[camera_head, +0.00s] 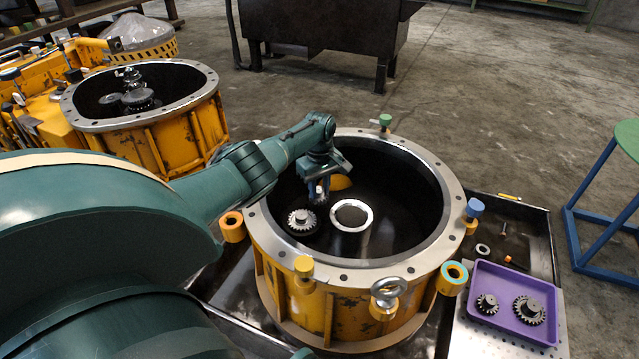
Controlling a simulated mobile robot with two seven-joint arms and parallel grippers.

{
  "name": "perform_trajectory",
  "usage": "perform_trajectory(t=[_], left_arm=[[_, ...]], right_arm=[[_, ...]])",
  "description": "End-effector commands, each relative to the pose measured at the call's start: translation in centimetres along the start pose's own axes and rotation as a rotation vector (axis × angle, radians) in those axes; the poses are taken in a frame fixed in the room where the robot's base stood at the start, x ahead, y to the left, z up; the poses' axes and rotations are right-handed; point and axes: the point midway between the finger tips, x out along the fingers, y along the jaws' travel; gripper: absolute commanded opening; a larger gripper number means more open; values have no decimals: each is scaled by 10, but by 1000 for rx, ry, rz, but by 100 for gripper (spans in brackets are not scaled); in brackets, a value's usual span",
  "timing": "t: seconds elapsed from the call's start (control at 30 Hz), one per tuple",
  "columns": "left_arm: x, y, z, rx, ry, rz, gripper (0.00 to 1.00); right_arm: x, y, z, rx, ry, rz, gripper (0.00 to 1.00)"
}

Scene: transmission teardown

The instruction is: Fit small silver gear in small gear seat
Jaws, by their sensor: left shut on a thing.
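My left gripper (319,195) reaches down inside the round opening of the orange housing (330,295), over its left side. It is shut on what seems to be the small silver gear, largely hidden at the fingertips. A silver toothed gear (301,220) shows just below and left of the fingertips, over the dark floor. Whether it is apart from the gripper I cannot tell. A pale flat ring (351,215) lies on the housing floor to its right. I cannot make out for certain which spot is the small gear seat. My right gripper is not in view.
A purple tray (505,324) at the lower right holds a smaller gear (487,304) and a larger gear (529,310). An eyebolt (388,292) and coloured plugs ring the housing rim. Another orange housing (180,135) stands back left. A blue-legged stool (600,235) is at right.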

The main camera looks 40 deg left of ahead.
Motion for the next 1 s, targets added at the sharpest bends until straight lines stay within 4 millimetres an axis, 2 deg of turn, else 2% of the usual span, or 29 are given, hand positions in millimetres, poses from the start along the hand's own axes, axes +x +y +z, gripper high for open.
perform_trajectory(t=[1.0], left_arm=[[10, 1, 0, 1, 1, 2, 0]], right_arm=[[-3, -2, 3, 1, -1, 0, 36]])
